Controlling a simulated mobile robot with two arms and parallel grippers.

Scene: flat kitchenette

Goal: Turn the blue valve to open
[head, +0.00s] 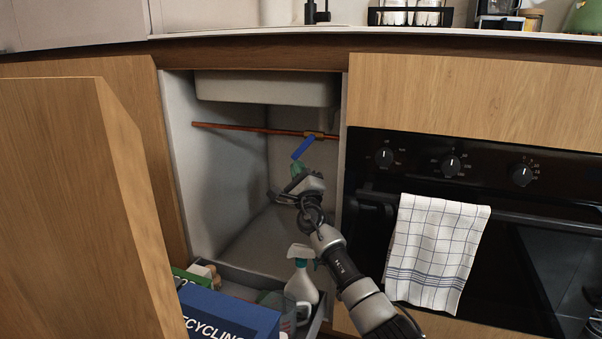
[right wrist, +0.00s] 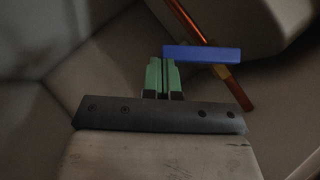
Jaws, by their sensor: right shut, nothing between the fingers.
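The blue valve handle (head: 303,147) sits on a copper pipe (head: 240,127) inside the open cabinet under the sink. It slants down to the left from a brass fitting (head: 313,135). In the right wrist view the blue handle (right wrist: 203,53) lies across the copper pipe (right wrist: 236,87). My right gripper (head: 298,170) reaches into the cabinet just below the handle's lower end. Its green fingertips (right wrist: 162,66) are together with nothing between them, close to the handle's left end in the wrist view. I cannot tell whether they touch it. My left gripper is not in view.
An open wooden cabinet door (head: 85,200) stands at the left. An oven with a checked towel (head: 436,250) is at the right. The sink basin (head: 265,88) hangs above the pipe.

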